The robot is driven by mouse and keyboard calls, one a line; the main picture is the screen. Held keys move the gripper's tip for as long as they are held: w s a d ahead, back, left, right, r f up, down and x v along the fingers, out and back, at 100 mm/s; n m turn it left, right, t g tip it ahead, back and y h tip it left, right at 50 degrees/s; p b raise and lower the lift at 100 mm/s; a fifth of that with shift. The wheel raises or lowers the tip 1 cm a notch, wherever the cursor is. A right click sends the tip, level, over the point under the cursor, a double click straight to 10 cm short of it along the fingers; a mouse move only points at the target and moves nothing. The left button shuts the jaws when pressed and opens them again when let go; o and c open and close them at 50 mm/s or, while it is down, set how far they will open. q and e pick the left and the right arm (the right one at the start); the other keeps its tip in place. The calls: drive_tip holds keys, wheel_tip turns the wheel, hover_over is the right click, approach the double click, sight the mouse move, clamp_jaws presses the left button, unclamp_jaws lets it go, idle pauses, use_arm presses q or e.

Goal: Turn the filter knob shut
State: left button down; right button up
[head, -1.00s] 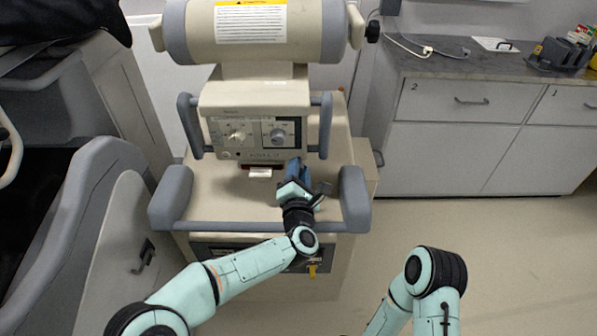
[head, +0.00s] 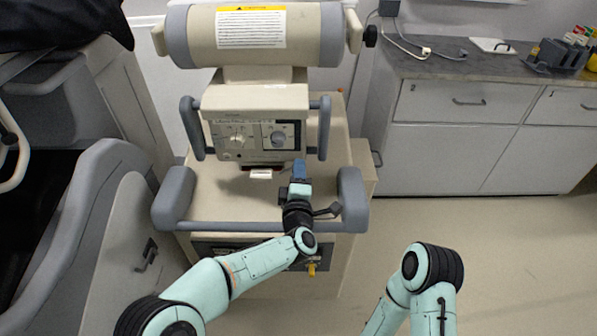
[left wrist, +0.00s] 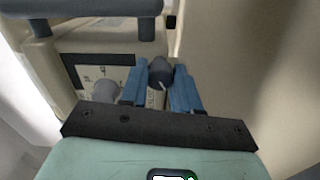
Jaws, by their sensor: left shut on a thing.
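The filter knob looks to be the dark grey knob (left wrist: 160,73) between the blue fingers of my left gripper (left wrist: 163,88) in the left wrist view. The fingers press it from both sides, so the gripper is shut on it. In the head view my left gripper (head: 300,170) reaches the lower right of the control panel (head: 258,115), and its fingers hide the knob. How far the knob is turned cannot be told. My right gripper is out of view; only part of the right arm shows.
Two larger dials, a left one (head: 237,141) and a right one (head: 278,138), sit on the panel above. Grey handles (head: 325,128) flank it. The cart's front rail (head: 235,227) runs beneath my left wrist. Drawers (head: 467,101) stand right; the floor there is clear.

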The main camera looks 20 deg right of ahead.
use_arm(q)
drive_tip(key=shift+m, duration=0.6)
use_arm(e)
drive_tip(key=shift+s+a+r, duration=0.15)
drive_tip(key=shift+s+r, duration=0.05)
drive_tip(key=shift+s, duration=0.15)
use_arm(q)
drive_tip(key=c, duration=1.9)
unclamp_jaws()
drive_tip(key=shift+o, duration=0.2)
drive_tip(key=o, duration=1)
drive_tip(key=shift+o, duration=0.2)
drive_tip(key=shift+s, duration=0.1)
drive_tip(key=p+v, duration=0.1)
drive_tip(key=v, duration=1.2)
drive_tip(key=shift+a, duration=0.15)
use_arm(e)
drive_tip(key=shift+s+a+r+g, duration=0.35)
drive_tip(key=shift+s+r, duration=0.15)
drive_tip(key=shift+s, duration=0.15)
use_arm(q)
drive_tip(key=shift+s, duration=0.1)
